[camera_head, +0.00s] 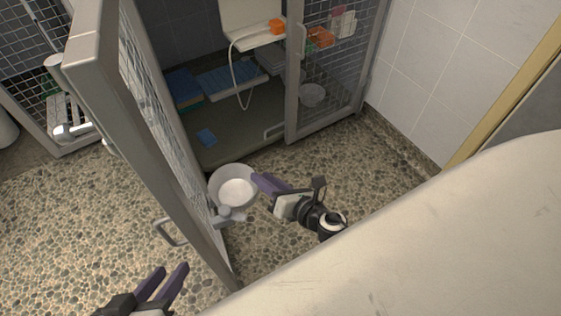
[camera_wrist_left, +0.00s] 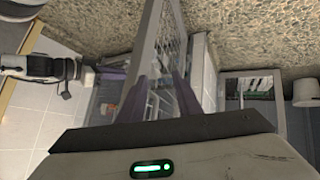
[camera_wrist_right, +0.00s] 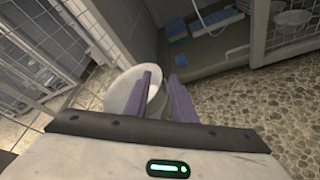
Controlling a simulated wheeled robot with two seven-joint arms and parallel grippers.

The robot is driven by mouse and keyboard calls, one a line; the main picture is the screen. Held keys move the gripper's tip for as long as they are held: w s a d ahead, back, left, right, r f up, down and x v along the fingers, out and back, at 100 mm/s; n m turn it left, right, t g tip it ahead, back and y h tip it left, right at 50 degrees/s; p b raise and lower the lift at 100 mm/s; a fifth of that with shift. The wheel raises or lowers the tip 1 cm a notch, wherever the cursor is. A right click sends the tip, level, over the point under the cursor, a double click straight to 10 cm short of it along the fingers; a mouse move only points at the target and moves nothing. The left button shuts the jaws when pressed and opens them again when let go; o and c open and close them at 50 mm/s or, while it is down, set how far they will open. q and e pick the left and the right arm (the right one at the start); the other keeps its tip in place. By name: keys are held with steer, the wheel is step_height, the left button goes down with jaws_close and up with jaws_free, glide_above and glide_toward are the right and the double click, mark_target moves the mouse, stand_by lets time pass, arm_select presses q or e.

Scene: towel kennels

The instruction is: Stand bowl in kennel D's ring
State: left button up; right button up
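A pale bowl (camera_head: 236,190) sits upright at the inner face of the open mesh door, close above a grey bracket (camera_head: 226,215). I cannot tell whether it is fully seated in a ring, as the bowl hides that part. My right gripper (camera_head: 262,183) is at the bowl's right rim. In the right wrist view, its fingers (camera_wrist_right: 160,85) are apart, with part of the bowl (camera_wrist_right: 122,92) showing between and behind them; contact is unclear. My left gripper (camera_head: 168,280) is open and empty, low in front of the door; its fingers (camera_wrist_left: 157,85) also show apart in the left wrist view.
The open door (camera_head: 105,110), with a handle (camera_head: 168,232), stands between my two grippers. The kennel holds blue towels (camera_head: 184,88) and a hose. Another bowl (camera_head: 313,95) shows behind the right mesh panel. A pale curved surface (camera_head: 450,235) fills the lower right. Pebbled floor at left is clear.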

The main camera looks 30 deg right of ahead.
steer(key=v, duration=0.8)
steer(key=shift+s, duration=0.4)
steer(key=shift+d+r, duration=0.1)
stand_by(0.6)
